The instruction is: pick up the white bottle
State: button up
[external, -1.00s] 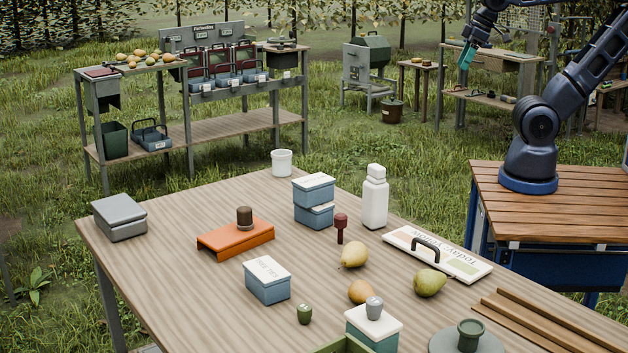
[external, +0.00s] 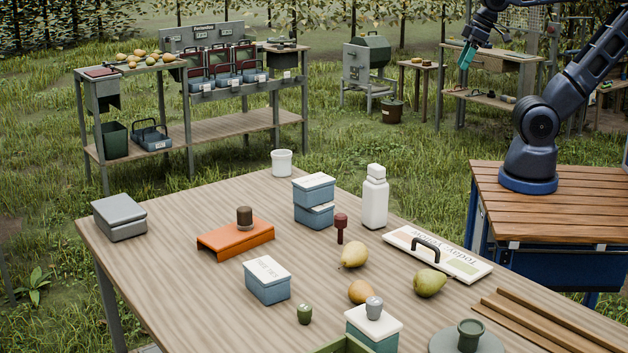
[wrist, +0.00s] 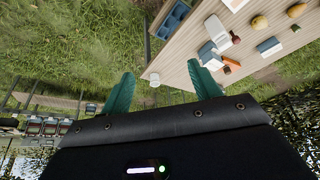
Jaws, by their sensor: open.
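The white bottle (external: 375,203) stands upright on the wooden table, with a square shape and a short cap. It also shows in the wrist view as a white shape (wrist: 217,32) beyond my fingers. My gripper (external: 467,56) has teal fingers and hangs high at the upper right of the external view, well apart from the bottle. In the wrist view the two teal fingers of my gripper (wrist: 163,88) are spread wide with nothing between them touching.
Near the bottle are stacked blue boxes (external: 314,193), a dark red plunger-like item (external: 341,226), a pear (external: 353,254) and a sign board with a black handle (external: 458,262). A white cup (external: 281,163) stands at the table's far edge. An orange stand (external: 236,239) is further left.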

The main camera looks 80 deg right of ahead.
jog(key=o, duration=0.4)
jog(key=shift+c, duration=0.2)
jog(key=m+g, duration=0.5)
jog(key=m, duration=0.5)
send_over(376, 185)
jog(key=d, duration=0.3)
notch_tip(376, 185, down, 20)
jog(key=shift+s+f, duration=0.1)
jog(key=shift+f, duration=0.1)
jog(key=shift+a+f, duration=0.35)
jog(key=shift+f, duration=0.25)
jog(key=shift+d+f, duration=0.15)
jog(key=shift+f, duration=2.45)
jog(key=shift+d+f, duration=0.1)
jog(key=shift+f, duration=2.45)
